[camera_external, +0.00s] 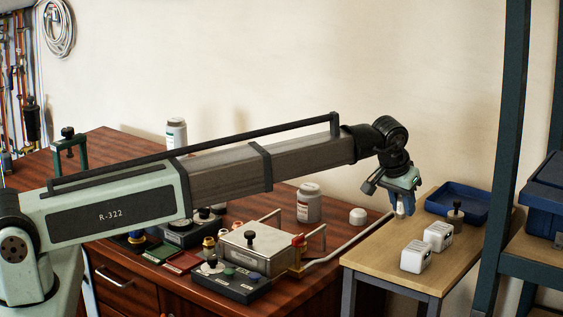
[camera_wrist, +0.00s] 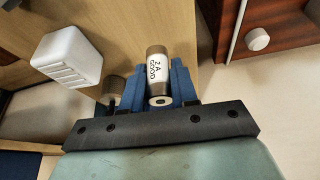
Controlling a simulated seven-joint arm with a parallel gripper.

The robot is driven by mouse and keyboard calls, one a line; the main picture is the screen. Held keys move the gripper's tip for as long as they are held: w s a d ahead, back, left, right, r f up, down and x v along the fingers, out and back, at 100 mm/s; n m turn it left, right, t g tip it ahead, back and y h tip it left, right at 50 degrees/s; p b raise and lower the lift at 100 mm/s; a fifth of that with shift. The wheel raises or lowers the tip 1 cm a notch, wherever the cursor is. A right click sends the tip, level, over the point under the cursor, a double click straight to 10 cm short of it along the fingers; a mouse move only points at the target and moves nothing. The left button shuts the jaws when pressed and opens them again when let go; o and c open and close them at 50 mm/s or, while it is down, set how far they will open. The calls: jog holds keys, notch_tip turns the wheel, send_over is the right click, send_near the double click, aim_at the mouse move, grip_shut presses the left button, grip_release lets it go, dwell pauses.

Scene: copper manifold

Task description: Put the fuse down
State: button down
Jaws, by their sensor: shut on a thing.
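The fuse (camera_wrist: 158,72) is a small cylinder with metal end caps and a white label reading "2 A GOOD" in the wrist view. My gripper (camera_wrist: 157,85) is shut on it, with a blue finger on either side. In the external view, my gripper (camera_external: 402,190) points down over the left part of a light wooden side table (camera_external: 385,262). The fuse (camera_external: 400,209) hangs below the fingers as a small pale piece. It looks held above the tabletop, but the exact gap cannot be told.
Two white blocks (camera_external: 416,256) (camera_external: 438,236) stand on the side table. A blue tray (camera_external: 458,201) lies at its back, with a black-knobbed piece (camera_external: 456,213) before it. A red-brown desk (camera_external: 330,262) with a metal box (camera_external: 257,249) is left. A dark shelf post (camera_external: 502,150) rises right.

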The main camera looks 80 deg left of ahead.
aim_at(402, 217)
jog(key=shift+f, duration=1.8)
jog(key=shift+f, duration=0.15)
jog(key=c, duration=0.9)
grip_release()
jog(key=shift+o, duration=0.2)
jog(key=v, duration=1.2)
